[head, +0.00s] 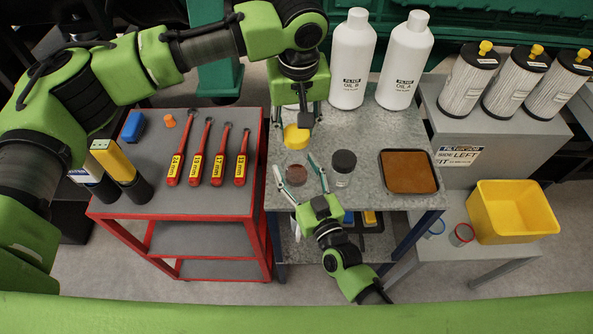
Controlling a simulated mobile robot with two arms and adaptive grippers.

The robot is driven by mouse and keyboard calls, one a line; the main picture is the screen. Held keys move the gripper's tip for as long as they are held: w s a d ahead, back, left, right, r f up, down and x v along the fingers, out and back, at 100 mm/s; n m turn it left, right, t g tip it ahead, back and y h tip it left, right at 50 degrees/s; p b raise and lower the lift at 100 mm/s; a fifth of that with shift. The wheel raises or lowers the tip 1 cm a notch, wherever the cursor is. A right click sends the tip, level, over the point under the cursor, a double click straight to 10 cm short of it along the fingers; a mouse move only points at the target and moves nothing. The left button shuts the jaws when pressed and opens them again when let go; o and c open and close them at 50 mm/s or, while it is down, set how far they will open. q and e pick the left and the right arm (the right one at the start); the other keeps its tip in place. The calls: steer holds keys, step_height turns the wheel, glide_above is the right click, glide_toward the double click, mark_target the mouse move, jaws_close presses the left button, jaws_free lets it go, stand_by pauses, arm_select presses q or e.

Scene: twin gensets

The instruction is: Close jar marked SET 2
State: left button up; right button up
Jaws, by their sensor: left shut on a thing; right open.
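My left gripper (302,117) is shut on a yellow round lid-like piece (295,138), above the grey metal bench. Just in front of it is a small open-looking jar (296,175) with reddish-brown contents. My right gripper (294,165) is open, with one finger on each side of this jar; I cannot tell whether they touch it. A second jar (343,166), clear with a black lid on, stands to the right. No SET 2 marking can be read on either jar.
A tray of brown material (408,172) lies right on the bench (365,128). White oil bottles (353,60) stand behind. A red cart (180,208) with several red-handled tools is at left. A yellow bin (512,212) and filter cartridges (519,82) are at right.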

jaws_close()
arm_select(q)
steer(key=shift+f, duration=2.5)
steer(key=shift+f, duration=0.9)
steer(key=shift+f, duration=0.55)
